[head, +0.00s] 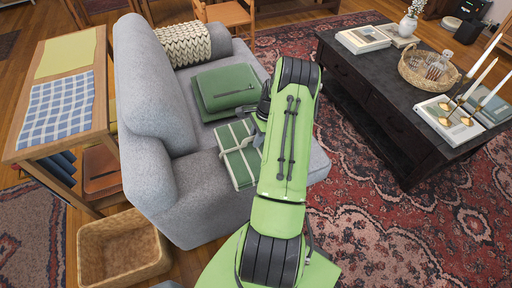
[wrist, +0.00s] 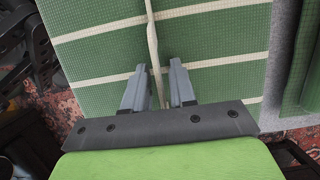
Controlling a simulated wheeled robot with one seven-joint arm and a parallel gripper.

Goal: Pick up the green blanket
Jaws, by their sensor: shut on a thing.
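The green blanket (head: 238,154) is a flat folded bundle with pale stripes and a cream tie, at the front of the grey sofa seat. In the wrist view the blanket (wrist: 215,85) fills most of the upper picture. My gripper (wrist: 158,75) is shut on it, with a finger on each side of the cream tie. In the head view my green arm hides most of the gripper and the blanket's right side. I cannot tell whether the blanket is clear of the seat.
A plain dark green folded item (head: 225,88) lies behind it on the sofa (head: 190,215). A knitted cream throw (head: 183,45) lies farther back. A dark coffee table (head: 365,85) stands at the right, with patterned rug (head: 350,215) between. A wicker basket (head: 92,268) stands at lower left.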

